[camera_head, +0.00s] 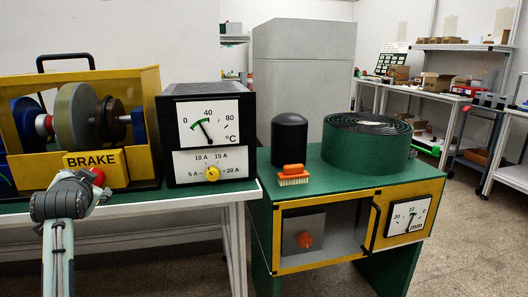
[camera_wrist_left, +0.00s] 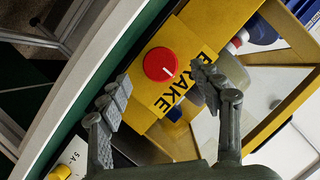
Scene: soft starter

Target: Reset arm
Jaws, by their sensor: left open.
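My left gripper (camera_wrist_left: 162,88) is open and empty in the left wrist view, one finger on each side of the picture. The red round knob (camera_wrist_left: 159,64) with a thin pale mark shows between and just beyond the fingertips. It sits on the yellow BRAKE panel (camera_wrist_left: 185,45); I cannot tell any contact. In the head view my left arm comes up from the bottom left, and its gripper (camera_head: 88,190) is in front of the BRAKE panel (camera_head: 92,160). The red knob (camera_head: 98,177) shows just right of it. My right gripper is in neither view.
A gauge box (camera_head: 208,135) with a yellow dial (camera_head: 212,174) stands right of the brake machine. A green cabinet (camera_head: 345,215) holds a black cylinder (camera_head: 296,143), an orange brush (camera_head: 293,175) and a dark green coil (camera_head: 367,145). Floor at the right is partly clear.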

